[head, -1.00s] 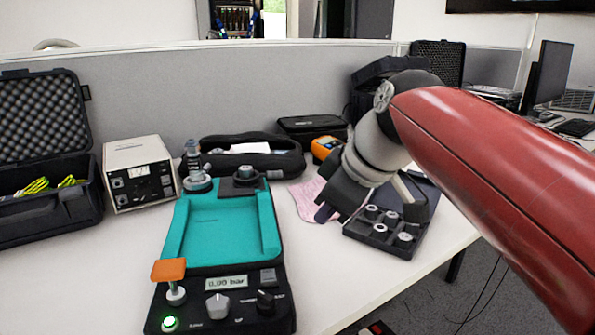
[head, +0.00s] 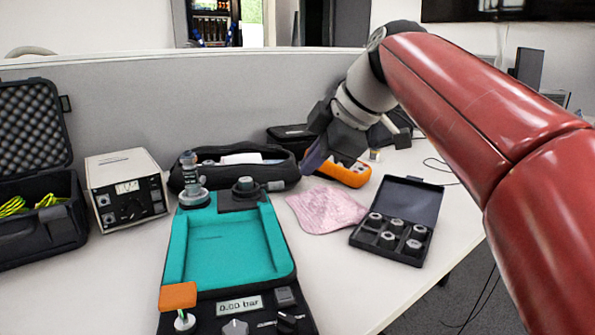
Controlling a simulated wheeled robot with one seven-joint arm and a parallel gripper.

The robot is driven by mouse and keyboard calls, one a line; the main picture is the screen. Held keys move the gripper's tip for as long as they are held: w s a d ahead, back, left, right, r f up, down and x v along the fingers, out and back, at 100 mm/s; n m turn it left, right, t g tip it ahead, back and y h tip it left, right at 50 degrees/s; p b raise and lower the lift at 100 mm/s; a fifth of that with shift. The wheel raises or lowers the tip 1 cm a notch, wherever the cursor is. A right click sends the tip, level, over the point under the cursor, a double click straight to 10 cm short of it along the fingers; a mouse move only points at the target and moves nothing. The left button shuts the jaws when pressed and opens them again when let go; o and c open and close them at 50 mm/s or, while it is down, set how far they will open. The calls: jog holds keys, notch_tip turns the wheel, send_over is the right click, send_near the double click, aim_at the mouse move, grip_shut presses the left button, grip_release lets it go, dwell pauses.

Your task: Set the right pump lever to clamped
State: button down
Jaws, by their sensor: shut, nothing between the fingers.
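The teal and black pump (head: 177,240) stands on the table at left of centre. Its front panel has a display (head: 240,305) reading 0.00 bar, an orange-topped part (head: 178,296), a grey knob (head: 235,327) and a black knob (head: 287,322), partly cut off by the lower edge. At its back right is a dark port with a small black lever or knob (head: 243,186); I cannot tell its setting or which part is the right lever. My gripper (head: 314,158) is shut and empty, in the air to the right of the pump's back end.
A black soft case (head: 285,172) lies behind the pump. An orange meter (head: 350,174), a pink cloth (head: 325,208) and an open case of fittings (head: 415,205) lie to the right. A white instrument (head: 125,190) and an open foam-lined case (head: 62,235) stand left.

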aim_at(283, 182)
jog(key=shift+w+a+f, duration=0.8)
jog(key=shift+w+f, duration=0.4)
jog(key=shift+w, duration=0.05)
jog(key=shift+w+a+f, duration=0.8)
jog(key=shift+w+f, duration=0.45)
jog(key=shift+w, duration=0.05)
jog(key=shift+w+a+f, duration=0.8)
jog(key=shift+w+f, duration=0.4)
jog(key=shift+w, duration=0.05)
